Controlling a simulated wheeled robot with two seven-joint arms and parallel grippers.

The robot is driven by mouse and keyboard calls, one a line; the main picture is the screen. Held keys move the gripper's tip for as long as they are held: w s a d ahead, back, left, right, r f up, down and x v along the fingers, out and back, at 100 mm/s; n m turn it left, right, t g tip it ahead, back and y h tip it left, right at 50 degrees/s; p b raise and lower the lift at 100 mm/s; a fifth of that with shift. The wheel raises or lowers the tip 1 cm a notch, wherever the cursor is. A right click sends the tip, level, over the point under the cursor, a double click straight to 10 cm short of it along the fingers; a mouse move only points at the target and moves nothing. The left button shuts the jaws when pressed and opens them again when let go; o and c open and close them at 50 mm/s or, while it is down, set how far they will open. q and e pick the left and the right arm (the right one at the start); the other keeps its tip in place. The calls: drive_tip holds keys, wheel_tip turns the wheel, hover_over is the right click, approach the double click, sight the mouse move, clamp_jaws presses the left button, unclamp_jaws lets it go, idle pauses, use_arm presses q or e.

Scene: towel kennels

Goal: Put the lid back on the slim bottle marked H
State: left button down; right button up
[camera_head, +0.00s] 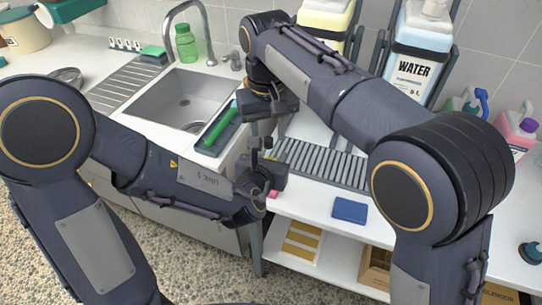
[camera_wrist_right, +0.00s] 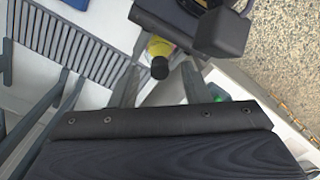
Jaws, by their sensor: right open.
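A small yellow bottle (camera_wrist_right: 160,48) with a dark round top shows in the right wrist view, beside my left gripper. No letter H is readable on it, and I cannot tell whether the dark top is a lid or a neck. My right gripper (camera_wrist_right: 158,88) is open, its two fingers on either side of the dark top and apart from it. In the head view my right gripper (camera_head: 264,138) points down just above my left gripper (camera_head: 272,172). The left fingertips are mostly hidden, so its grip on the bottle is unclear. I make out no separate loose lid.
A sink (camera_head: 185,98) with a green bottle (camera_head: 186,44) behind it lies at the left. A ribbed grey rack (camera_head: 325,163) and a blue block (camera_head: 349,210) lie right of the grippers. A large WATER container (camera_head: 412,70) stands at the back. The counter's front edge is close below.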

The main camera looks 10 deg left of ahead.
wheel_tip(320, 180, up, 11)
idle(0.4)
drive_tip(key=shift+r, duration=0.1)
